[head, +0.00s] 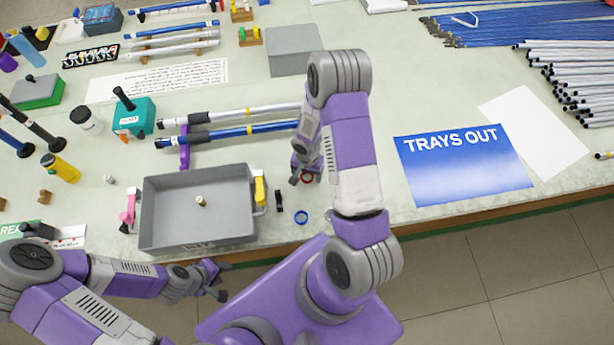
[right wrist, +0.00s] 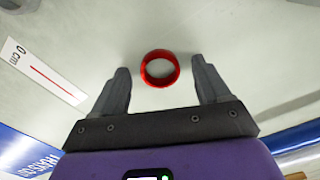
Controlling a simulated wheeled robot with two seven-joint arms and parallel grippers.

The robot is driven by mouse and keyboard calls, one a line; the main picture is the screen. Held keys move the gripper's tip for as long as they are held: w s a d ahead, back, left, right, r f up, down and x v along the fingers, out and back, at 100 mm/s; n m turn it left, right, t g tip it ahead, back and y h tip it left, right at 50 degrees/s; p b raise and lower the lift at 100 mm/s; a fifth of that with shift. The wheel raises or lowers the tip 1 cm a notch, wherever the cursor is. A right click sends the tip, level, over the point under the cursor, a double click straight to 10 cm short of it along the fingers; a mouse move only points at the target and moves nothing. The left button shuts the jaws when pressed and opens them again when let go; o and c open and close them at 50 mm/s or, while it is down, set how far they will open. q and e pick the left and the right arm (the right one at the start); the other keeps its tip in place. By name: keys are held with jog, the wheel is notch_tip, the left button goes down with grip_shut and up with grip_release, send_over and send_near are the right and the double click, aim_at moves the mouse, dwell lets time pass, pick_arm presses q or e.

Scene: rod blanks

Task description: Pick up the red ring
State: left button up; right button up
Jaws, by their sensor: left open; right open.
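The red ring (right wrist: 160,68) lies on the pale bench in the right wrist view, centred between the fingertips of my open right gripper (right wrist: 162,75). No finger appears to touch it. In the head view the red ring (head: 308,179) shows just beside my right gripper (head: 303,175), partly covered by it. My left gripper (head: 221,280) is open and empty in front of the bench's near edge, below the grey tray, far from the ring.
A blue ring (head: 301,217) and a small black piece (head: 279,201) lie near the red ring. The grey tray (head: 160,232) holds a small peg. Two rods (head: 245,132) rest behind. A blue "TRAYS OUT" sign (head: 463,172) lies right. A printed scale (right wrist: 40,70) shows in the right wrist view.

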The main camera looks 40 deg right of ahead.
jog(key=c, duration=1.1)
jog(key=shift+r, duration=0.1)
